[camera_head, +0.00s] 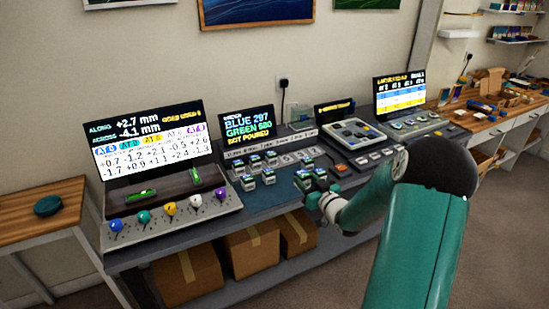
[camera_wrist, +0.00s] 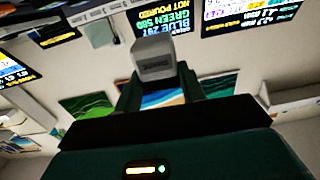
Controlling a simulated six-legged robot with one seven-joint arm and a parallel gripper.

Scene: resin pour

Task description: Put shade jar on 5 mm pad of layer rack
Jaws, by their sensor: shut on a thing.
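In the wrist view my gripper (camera_wrist: 158,88) is shut on a small pale grey jar (camera_wrist: 153,62), held between the two dark fingers. In the head view my gripper (camera_head: 322,197) is low over the front edge of the bench, right of the small jars; the held jar cannot be made out clearly there. Several small jars with dark tops (camera_head: 269,176) stand in the middle of the bench. A pale sloped rack with printed labels (camera_head: 285,158) lies behind them. I take it for the layer rack; its pad markings are too small to read.
A screen reading BLUE 297, GREEN 580, NOT POURED (camera_head: 247,123) stands behind the rack. Left is a panel with coloured knobs (camera_head: 170,214); right are a grey device (camera_head: 352,133) and a control panel (camera_head: 413,125). Cardboard boxes (camera_head: 250,247) sit below. Bare floor lies in front.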

